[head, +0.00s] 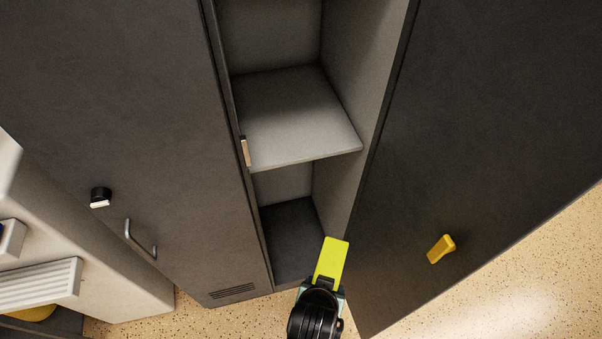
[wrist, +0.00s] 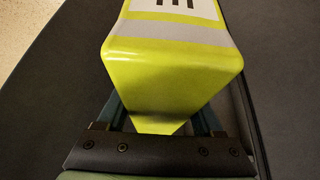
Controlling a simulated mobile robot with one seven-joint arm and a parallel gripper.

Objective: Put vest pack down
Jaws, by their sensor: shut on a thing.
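The vest pack (head: 332,259) is a bright yellow-green block at the lower middle of the head view, in front of the open locker's lower compartment. In the wrist view the vest pack (wrist: 172,62) shows a grey band and a white label with dark marks. My gripper (head: 324,283) is shut on its near end; in the wrist view the fingers (wrist: 167,112) stand on both sides of it. I cannot tell whether the pack touches the locker floor (head: 291,232).
The locker has a grey middle shelf (head: 295,120), bare on top. Its dark door (head: 480,130) stands open at the right with a yellow handle (head: 441,249). A closed dark door (head: 130,120) is at the left. A pale cabinet (head: 110,275) stands at lower left. Speckled floor (head: 510,270) is clear at lower right.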

